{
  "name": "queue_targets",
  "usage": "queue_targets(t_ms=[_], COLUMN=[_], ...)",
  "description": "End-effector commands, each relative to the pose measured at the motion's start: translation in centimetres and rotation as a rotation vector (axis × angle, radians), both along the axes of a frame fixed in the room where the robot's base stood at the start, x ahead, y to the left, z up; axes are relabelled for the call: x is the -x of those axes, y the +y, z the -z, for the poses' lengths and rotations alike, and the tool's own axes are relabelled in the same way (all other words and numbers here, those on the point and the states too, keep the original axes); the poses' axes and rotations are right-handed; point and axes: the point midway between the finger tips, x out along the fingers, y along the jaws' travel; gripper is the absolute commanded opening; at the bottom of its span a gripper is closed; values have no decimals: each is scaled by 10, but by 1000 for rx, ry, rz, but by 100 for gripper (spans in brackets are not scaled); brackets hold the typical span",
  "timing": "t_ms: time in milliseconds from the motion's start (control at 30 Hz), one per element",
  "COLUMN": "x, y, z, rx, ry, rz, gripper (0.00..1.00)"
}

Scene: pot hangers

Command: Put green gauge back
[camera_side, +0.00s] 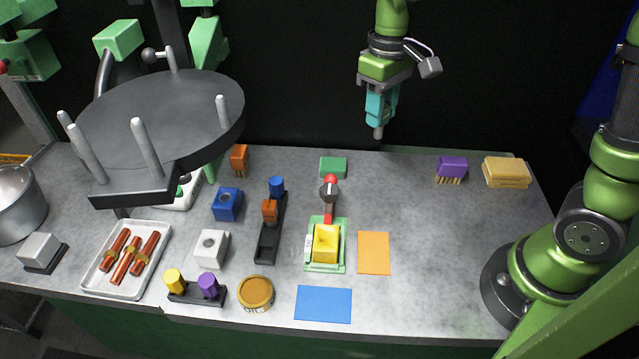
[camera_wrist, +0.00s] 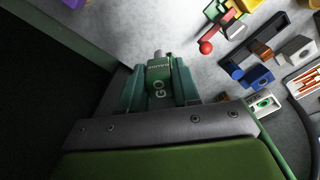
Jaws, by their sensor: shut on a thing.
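My gripper (camera_side: 378,108) hangs high above the back of the table, right of centre, with teal fingers pointing down. In the wrist view my gripper (camera_wrist: 160,85) is shut on the green gauge (camera_wrist: 158,82). The gauge has "GO" lettering and a grey metal pin at its end. In the side view the fingers hide most of the gauge, and its grey pin (camera_side: 378,132) shows below them. A black rack (camera_side: 265,252) on the table holds a blue gauge (camera_side: 276,187) and an orange gauge (camera_side: 269,211); its front part looks bare.
A smaller black rack (camera_side: 212,299) holds yellow and purple gauges. A green fixture (camera_side: 311,265) with a red handle holds a yellow block. Blue (camera_side: 228,204) and white (camera_side: 210,248) holed blocks stand left of the larger rack. A dark round stand (camera_side: 160,115) overhangs the left side. The table's right side is mostly clear.

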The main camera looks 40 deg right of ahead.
Motion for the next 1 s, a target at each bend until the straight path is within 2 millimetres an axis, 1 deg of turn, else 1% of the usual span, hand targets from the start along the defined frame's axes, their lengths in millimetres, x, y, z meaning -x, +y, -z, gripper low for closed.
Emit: queue_targets(t_ms=[33,100,200,300,367,467,600,700,833,867,1000], x=[-2,-2,-3,-2,2,15,41,57,69,68,67], y=[-13,-24,-30,-30,-23,-1,34,53,65,65,65], z=[-3,-5,-5,-5,-3,9,34,49,64,67,89], rx=[0,0,0,-1,-5,-9,-12,-10,-8,-7,-6], ry=[-8,-13,-15,-15,-9,9,18,14,3,-3,-9], rz=[37,66,85,83,63,-39,-302,-487,-661,-676,-707], gripper=[0,0,0,0,0,0,0,0,0,0,0])
